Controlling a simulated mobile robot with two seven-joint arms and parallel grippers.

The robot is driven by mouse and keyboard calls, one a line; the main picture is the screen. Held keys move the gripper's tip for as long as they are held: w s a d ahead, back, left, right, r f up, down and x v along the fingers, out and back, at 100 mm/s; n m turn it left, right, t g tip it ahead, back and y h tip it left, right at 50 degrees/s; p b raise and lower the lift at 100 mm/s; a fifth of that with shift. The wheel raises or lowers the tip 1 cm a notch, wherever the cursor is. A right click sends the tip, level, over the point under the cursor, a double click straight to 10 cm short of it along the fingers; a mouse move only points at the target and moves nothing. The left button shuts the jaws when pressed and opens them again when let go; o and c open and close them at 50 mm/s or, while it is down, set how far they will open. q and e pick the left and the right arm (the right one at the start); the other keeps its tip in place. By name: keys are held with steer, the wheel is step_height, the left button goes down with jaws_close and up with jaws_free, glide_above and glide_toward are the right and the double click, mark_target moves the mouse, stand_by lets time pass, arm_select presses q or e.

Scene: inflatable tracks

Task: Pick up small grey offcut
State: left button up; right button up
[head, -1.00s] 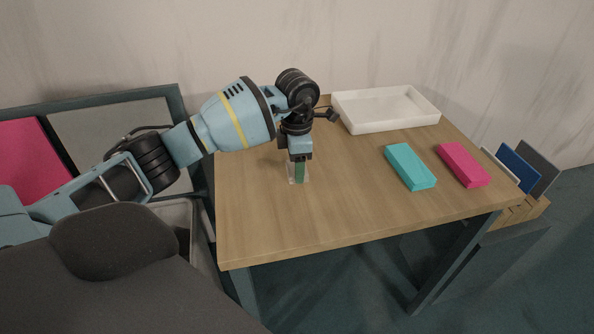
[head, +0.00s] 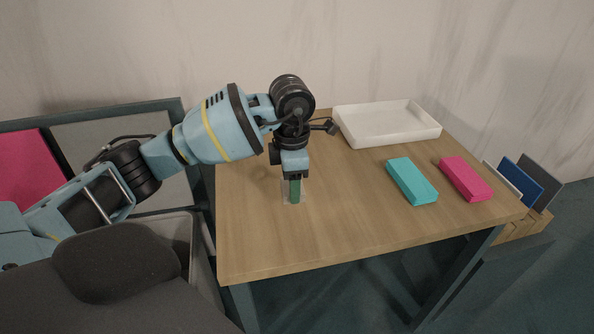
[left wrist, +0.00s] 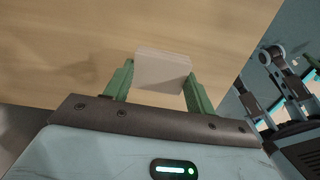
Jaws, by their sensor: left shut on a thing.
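The small grey offcut (left wrist: 162,72) shows as a pale, flat block between the green fingers in the left wrist view. My left gripper (left wrist: 160,84) is shut on it, with one finger on each side. In the head view my left gripper (head: 292,190) points down over the left part of the wooden table (head: 340,215). A pale edge of the offcut (head: 284,192) shows beside the green finger there. I cannot tell whether the offcut touches the tabletop. My right gripper is not in view.
A white tray (head: 388,140) stands at the table's back. A teal block (head: 412,181) and a pink block (head: 466,179) lie on the right side. A wooden rack (head: 520,225) with several panels stands beyond the right edge. The table's front middle is clear.

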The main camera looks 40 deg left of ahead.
arm_select(q)
steer(key=s+d, duration=0.1)
steer(key=s, duration=0.2)
steer(key=s+d, duration=0.2)
steer(key=s, duration=0.1)
steer(key=s+d+r, duration=0.1)
steer(key=s, duration=0.2)
steer(key=shift+s+d, duration=0.15)
steer(key=shift+s, duration=0.05)
